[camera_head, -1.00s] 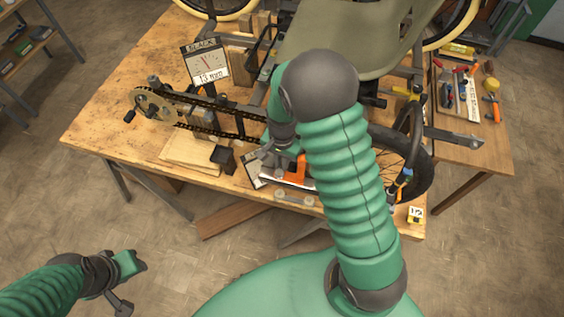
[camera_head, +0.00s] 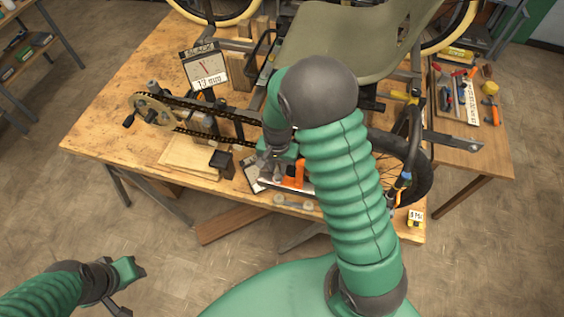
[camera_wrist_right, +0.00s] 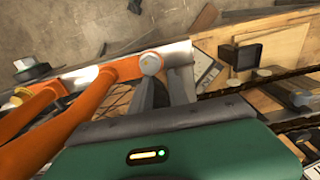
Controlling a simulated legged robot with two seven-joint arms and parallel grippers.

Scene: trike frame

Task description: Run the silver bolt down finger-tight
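The silver bolt (camera_wrist_right: 151,63) shows its hex head in the right wrist view, beside an orange bracket (camera_wrist_right: 125,68) on a silver bar. My right gripper (camera_wrist_right: 163,82) has its grey fingers right at the bolt; whether they touch or clasp it is unclear. In the head view my right gripper (camera_head: 270,168) points down beside the orange bracket (camera_head: 295,175) at the table's front, and my arm covers part of that area; the bolt cannot be made out there. My left gripper (camera_head: 132,270) hangs over the floor at lower left, away from the table, with its fingers unclear.
The wooden table (camera_head: 105,130) carries the trike frame, a chain with a crank (camera_head: 152,110), a dial sign (camera_head: 206,70) and a black block (camera_head: 221,161). A side table with tools (camera_head: 465,95) is at right.

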